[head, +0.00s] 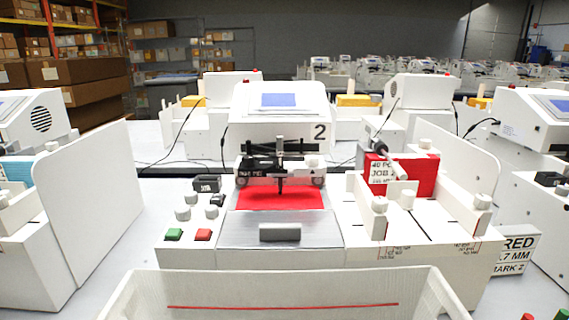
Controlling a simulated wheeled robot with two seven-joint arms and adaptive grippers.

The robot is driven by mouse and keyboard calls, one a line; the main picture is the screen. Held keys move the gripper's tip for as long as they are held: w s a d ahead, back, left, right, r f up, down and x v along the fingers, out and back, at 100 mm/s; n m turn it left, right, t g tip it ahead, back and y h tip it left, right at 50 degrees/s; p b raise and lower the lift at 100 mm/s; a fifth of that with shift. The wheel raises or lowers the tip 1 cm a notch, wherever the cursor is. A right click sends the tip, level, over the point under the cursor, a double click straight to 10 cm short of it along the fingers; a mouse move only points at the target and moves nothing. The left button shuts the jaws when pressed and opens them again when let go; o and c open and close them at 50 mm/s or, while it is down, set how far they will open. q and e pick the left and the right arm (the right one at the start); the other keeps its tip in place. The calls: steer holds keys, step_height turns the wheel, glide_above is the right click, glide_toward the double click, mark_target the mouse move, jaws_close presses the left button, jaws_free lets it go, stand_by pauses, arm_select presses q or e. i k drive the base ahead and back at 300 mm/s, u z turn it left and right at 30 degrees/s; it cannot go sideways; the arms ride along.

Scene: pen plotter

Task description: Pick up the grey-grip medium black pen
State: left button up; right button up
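I cannot make out a grey-grip black pen for certain. A plotter (280,230) marked "2" stands in the middle, with a dark upright tool (280,180) in its carriage (255,171) above a red sheet (297,199). This tool may be a pen, but its grip is too small to tell. A pale grey, rod-like part (389,157) leans in front of a red box (410,175) on the right side; I cannot tell what it is. Neither of my grippers is in view.
A white bin (150,302) with a red line on its wall stands at the front. Green (174,234) and red (204,235) buttons and several knobs are at the plotter's left. White upright panels (95,200) flank the plotter. A "RED" labelled box (516,250) is at right.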

mark_target(280, 151)
steer(key=k, duration=1.3)
steer(key=u, duration=0.7)
steer(key=i, duration=1.4)
steer(key=z, duration=0.2)
